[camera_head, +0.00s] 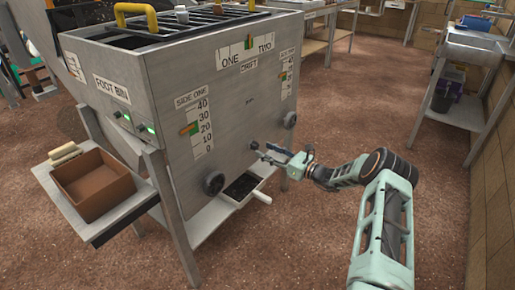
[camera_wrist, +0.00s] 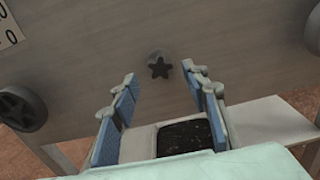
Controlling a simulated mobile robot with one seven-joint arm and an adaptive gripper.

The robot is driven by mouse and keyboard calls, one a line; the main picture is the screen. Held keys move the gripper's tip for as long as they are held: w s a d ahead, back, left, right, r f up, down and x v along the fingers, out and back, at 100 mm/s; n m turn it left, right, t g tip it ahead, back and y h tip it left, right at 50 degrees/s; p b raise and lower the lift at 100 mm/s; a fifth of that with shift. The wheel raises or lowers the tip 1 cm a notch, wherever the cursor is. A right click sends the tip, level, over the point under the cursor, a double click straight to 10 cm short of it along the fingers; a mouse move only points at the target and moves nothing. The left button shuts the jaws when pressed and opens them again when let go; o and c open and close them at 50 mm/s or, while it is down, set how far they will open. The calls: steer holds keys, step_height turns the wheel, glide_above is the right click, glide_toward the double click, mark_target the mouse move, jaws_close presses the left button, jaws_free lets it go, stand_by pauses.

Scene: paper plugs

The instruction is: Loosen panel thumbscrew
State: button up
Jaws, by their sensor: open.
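The panel thumbscrew is a small dark star-shaped knob (camera_wrist: 159,68) on the grey metal panel (camera_wrist: 90,50), seen between my fingertips in the wrist view. In the head view the thumbscrew (camera_head: 254,145) is a tiny dark spot on the machine's front panel (camera_head: 245,105), at the tip of my gripper. My gripper (camera_head: 268,152) reaches the panel from the right. Its two blue-padded fingers (camera_wrist: 159,76) are open, one on each side of the thumbscrew, with visible gaps. Whether the fingertips are level with the knob in depth is hard to tell.
Larger dark round knobs sit lower left (camera_head: 213,183) and upper right (camera_head: 290,120) on the panel. A white shelf with a black-filled tray (camera_head: 240,188) lies below. A brown box (camera_head: 95,181) stands on the left side shelf.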

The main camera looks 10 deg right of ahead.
mark_target(257, 147)
steer(key=m, duration=1.1)
steer(key=shift+m, duration=0.4)
steer(key=shift+w+a+b, duration=0.1)
steer(key=shift+b, duration=0.3)
steer(key=shift+b+x, duration=1)
steer(key=shift+x, duration=0.85)
steer(key=c, duration=1.1)
